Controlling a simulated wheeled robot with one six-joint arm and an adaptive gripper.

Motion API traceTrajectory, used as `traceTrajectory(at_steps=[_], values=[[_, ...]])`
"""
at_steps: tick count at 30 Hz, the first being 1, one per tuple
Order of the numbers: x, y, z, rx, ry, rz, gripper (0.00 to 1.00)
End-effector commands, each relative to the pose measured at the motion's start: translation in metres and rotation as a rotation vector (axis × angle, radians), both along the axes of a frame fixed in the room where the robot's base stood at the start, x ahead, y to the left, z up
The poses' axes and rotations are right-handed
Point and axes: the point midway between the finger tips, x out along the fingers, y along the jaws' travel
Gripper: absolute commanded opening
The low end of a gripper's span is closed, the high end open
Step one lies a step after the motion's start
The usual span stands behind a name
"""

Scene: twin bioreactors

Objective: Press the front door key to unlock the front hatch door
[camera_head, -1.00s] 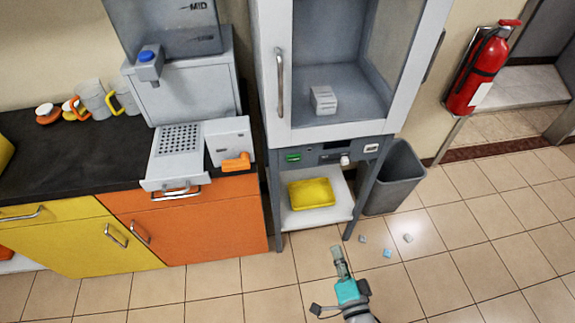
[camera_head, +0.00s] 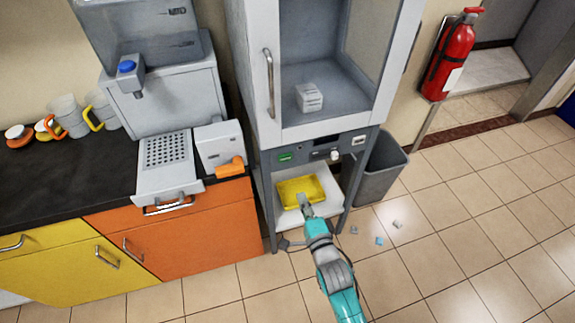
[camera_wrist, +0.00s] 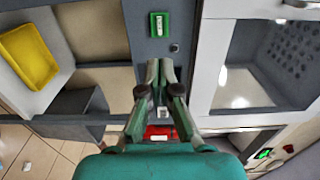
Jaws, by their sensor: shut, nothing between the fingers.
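The cabinet's front hatch door (camera_head: 274,75) has a clear pane and a vertical handle, and looks closed. A grey control panel runs below it, with a green key (camera_head: 285,156) at its left end and a pale key (camera_head: 359,140) at its right end. I cannot read which is the front door key. My gripper (camera_head: 304,199) is shut and empty, lower in the picture than the panel. In the wrist view, my fingertips (camera_wrist: 160,64) point at the panel, just below the green key (camera_wrist: 159,25) in the picture, with no visible contact.
A yellow tray (camera_head: 289,199) lies on the white shelf below the panel. A grey bin (camera_head: 386,172) stands right of the cabinet. Small cubes (camera_head: 380,240) lie on the floor. Floor at right is clear.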

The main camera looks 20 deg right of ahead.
Motion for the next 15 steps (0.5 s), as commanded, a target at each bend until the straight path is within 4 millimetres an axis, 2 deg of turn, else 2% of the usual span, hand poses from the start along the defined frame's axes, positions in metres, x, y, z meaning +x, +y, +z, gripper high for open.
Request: traceTrajectory(at_steps=[5, 8, 15], values=[[0.006, 0.000, 0.000, -0.001, -0.001, 0.000, 0.00], [0.018, 0.000, 0.001, -0.001, -0.002, 0.000, 0.00], [0.057, 0.000, 0.001, -0.001, -0.002, 0.000, 0.00]])
